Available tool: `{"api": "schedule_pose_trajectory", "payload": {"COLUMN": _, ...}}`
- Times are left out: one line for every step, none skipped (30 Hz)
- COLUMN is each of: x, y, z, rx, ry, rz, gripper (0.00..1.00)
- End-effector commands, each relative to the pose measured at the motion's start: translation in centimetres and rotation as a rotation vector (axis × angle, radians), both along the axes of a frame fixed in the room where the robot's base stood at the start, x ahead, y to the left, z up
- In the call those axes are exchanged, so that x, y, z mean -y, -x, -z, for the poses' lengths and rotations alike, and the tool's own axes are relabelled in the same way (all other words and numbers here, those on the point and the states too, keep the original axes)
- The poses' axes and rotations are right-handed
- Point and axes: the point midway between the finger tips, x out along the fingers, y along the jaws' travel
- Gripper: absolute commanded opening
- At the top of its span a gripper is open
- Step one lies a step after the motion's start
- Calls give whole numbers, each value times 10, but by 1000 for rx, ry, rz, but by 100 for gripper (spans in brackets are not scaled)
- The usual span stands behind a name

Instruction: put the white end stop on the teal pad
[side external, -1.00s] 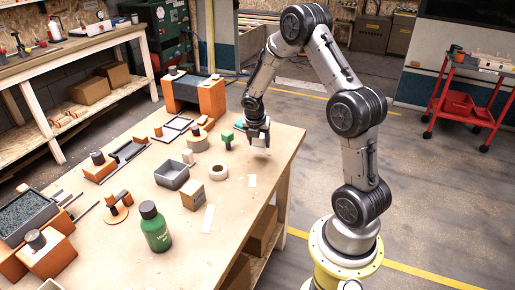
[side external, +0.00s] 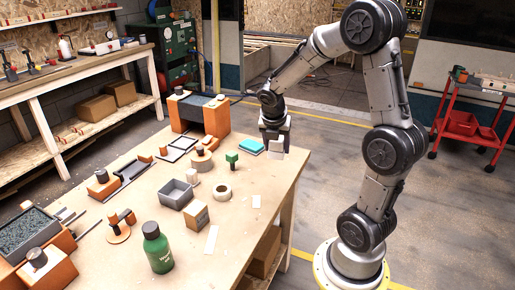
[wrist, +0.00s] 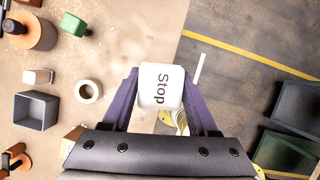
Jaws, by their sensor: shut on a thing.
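The white end stop (wrist: 161,86) is a white block marked "Stop", held between the two purple fingers of my gripper (wrist: 160,95) in the wrist view. In the side view my gripper (side external: 275,143) points down at the table's far right edge, and the white end stop (side external: 276,152) shows at its tips, seemingly above the table top. The teal pad (side external: 251,146) lies flat on the table just left of my gripper, near the back right edge. Its top looks bare. The pad is not visible in the wrist view.
An orange-ended fixture (side external: 216,118) stands behind. The floor lies beyond the table's right edge.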

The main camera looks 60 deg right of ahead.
Motion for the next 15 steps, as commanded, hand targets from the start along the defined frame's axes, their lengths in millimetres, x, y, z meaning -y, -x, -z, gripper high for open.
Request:
{"api": "schedule_pose_trajectory", "payload": {"x": 15, "y": -15, "z": -6, "rx": 5, "ry": 3, "rz": 18, "gripper": 1}}
{"api": "schedule_pose_trajectory", "payload": {"x": 24, "y": -22, "z": -10, "rx": 7, "ry": 4, "rz": 31, "gripper": 1}}
{"api": "schedule_pose_trajectory", "payload": {"x": 36, "y": -32, "z": -13, "rx": 9, "ry": 4, "rz": 46, "gripper": 1}}
{"api": "schedule_pose_trajectory", "payload": {"x": 45, "y": -38, "z": -16, "rx": 11, "ry": 3, "rz": 59, "gripper": 1}}
{"api": "schedule_pose_trajectory", "payload": {"x": 53, "y": -44, "z": -18, "rx": 13, "ry": 2, "rz": 70, "gripper": 1}}
{"api": "schedule_pose_trajectory", "payload": {"x": 64, "y": -51, "z": -19, "rx": 15, "ry": -1, "rz": 86, "gripper": 1}}
{"api": "schedule_pose_trajectory", "payload": {"x": 72, "y": -56, "z": -20, "rx": 18, "ry": -2, "rz": 98, "gripper": 1}}
{"api": "schedule_pose_trajectory", "payload": {"x": 79, "y": -59, "z": -19, "rx": 18, "ry": -3, "rz": 109, "gripper": 1}}
{"api": "schedule_pose_trajectory", "payload": {"x": 88, "y": -64, "z": -19, "rx": 20, "ry": -6, "rz": 123, "gripper": 1}}
{"api": "schedule_pose_trajectory", "payload": {"x": 94, "y": -67, "z": -18, "rx": 23, "ry": -8, "rz": 135, "gripper": 1}}
{"api": "schedule_pose_trajectory", "payload": {"x": 99, "y": -69, "z": -17, "rx": 25, "ry": -9, "rz": 145, "gripper": 1}}
{"api": "schedule_pose_trajectory", "payload": {"x": 106, "y": -71, "z": -15, "rx": 27, "ry": -11, "rz": 156, "gripper": 1}}
{"api": "schedule_pose_trajectory", "payload": {"x": 110, "y": -72, "z": -13, "rx": 26, "ry": -13, "rz": 163, "gripper": 1}}
{"api": "schedule_pose_trajectory", "payload": {"x": 113, "y": -72, "z": -11, "rx": 26, "ry": -13, "rz": 169, "gripper": 1}}
{"api": "schedule_pose_trajectory", "payload": {"x": 117, "y": -72, "z": -8, "rx": 24, "ry": -16, "rz": 177, "gripper": 1}}
